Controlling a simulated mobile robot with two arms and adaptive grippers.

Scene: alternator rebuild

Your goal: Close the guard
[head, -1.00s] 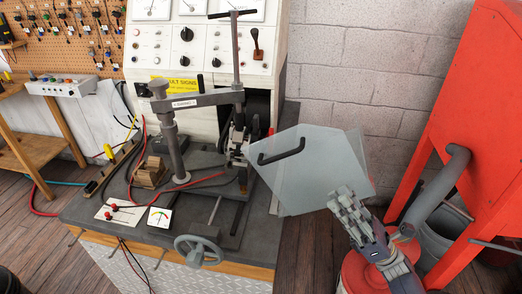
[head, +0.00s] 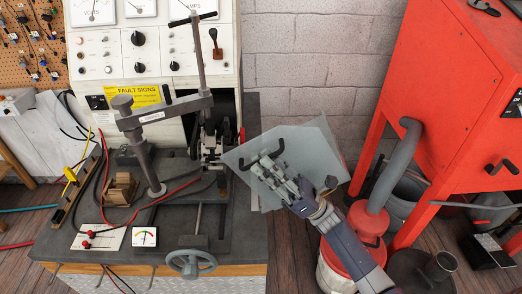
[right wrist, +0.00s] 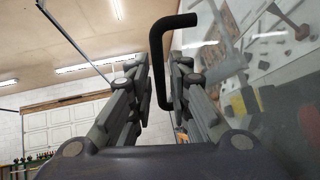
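The guard is a clear panel (head: 310,145) standing swung out at the right side of the test bench (head: 75,240). Its black handle (head: 258,158) is on the face toward me. My right gripper (head: 270,174) is at the handle, in front of the panel, and partly covers it. In the right wrist view the black handle (right wrist: 156,62) lies between the two fingers, which stand apart with a gap between them. I cannot tell whether either finger touches it. My left gripper is not in view.
A clamp post and press arm (head: 165,112) stand on the bench, with a handwheel (head: 191,264) at its front. A red cabinet (head: 440,90) with a grey pipe (head: 395,165) is at the right. A red-lidded bucket (head: 331,271) stands below my right arm.

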